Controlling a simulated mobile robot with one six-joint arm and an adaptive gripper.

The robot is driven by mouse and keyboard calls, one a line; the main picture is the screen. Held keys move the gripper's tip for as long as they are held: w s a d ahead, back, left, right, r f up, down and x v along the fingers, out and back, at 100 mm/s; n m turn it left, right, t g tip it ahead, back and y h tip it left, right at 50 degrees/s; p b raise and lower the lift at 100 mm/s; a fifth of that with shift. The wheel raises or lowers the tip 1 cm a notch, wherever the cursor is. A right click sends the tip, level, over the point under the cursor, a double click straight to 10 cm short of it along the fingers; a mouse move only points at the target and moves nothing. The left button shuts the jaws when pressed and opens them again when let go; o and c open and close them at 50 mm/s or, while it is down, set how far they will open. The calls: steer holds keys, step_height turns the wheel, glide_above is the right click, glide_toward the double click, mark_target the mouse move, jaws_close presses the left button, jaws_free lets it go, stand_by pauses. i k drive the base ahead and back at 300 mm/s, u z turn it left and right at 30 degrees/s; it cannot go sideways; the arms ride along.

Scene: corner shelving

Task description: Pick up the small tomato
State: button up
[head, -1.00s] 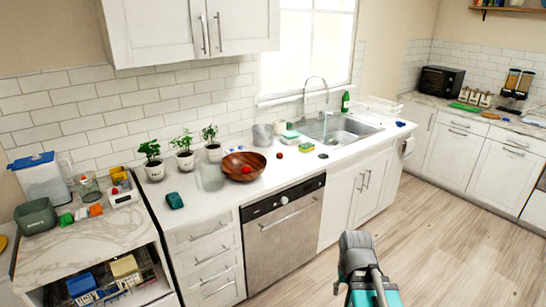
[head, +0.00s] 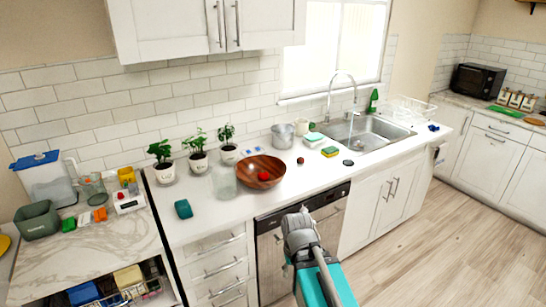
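A small round red thing (head: 300,160), which looks like the small tomato, sits on the white counter (head: 222,213) just right of the brown wooden bowl (head: 244,165). A larger red round thing (head: 263,177) lies inside the bowl. Part of my arm, grey and teal, rises from the bottom of the head view in front of the dishwasher. I cannot make out my gripper's fingers. No part of my arm touches the counter items.
A yellow-green sponge (head: 329,152) and a dark round item (head: 348,163) lie right of the small tomato, before the sink (head: 372,134). A clear glass (head: 224,181) and potted plants (head: 197,158) stand left of the bowl. The floor at right is clear.

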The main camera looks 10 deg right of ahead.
mark_target(299, 160)
steer(key=u, duration=0.05)
steer(key=i, duration=1.45)
steer(key=z, duration=0.55)
